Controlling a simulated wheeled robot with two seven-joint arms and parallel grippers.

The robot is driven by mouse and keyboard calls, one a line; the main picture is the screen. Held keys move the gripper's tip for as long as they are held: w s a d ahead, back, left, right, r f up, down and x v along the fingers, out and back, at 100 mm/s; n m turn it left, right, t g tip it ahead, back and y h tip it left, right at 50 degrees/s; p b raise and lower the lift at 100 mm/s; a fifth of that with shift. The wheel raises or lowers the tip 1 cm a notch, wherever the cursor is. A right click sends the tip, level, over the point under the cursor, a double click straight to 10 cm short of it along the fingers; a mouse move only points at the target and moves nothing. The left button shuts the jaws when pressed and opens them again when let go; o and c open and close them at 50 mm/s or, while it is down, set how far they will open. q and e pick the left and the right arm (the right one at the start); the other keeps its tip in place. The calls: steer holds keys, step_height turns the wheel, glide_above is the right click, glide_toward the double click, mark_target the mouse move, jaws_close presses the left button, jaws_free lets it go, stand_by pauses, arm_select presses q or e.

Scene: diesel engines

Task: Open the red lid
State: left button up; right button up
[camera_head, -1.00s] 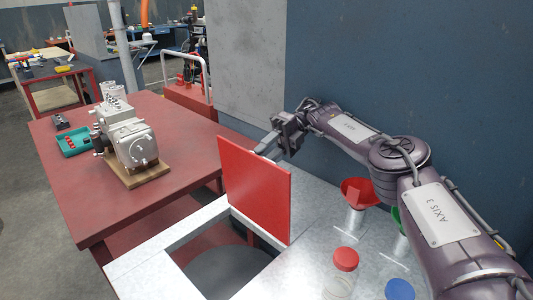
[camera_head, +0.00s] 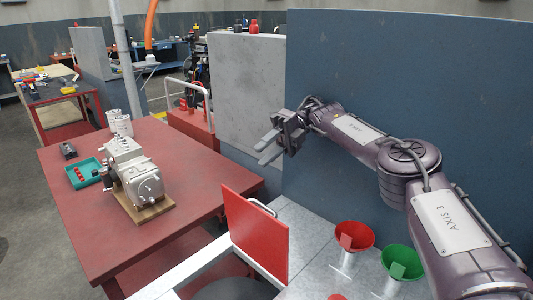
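The red lid (camera_head: 255,236) stands upright on its hinge at the edge of a square opening in the grey metal counter (camera_head: 306,229). A light metal handle (camera_head: 262,207) shows at its top, on the far side. My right gripper (camera_head: 264,152) is above and behind the lid, apart from it, with its two fingers spread and nothing between them. My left gripper is not in view.
A red funnel (camera_head: 355,236) and a green funnel (camera_head: 403,261) stand on the counter to the right. A red table (camera_head: 90,215) on the left bears a grey engine (camera_head: 142,184) and a teal tray (camera_head: 72,174). A blue wall panel (camera_head: 400,75) stands behind my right arm.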

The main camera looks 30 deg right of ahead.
step_height(320, 180, up, 5)
steer(key=p, duration=0.3)
steer(key=shift+r+p, duration=0.15)
steer(key=shift+p, duration=0.15)
steer(key=shift+r, duration=0.1)
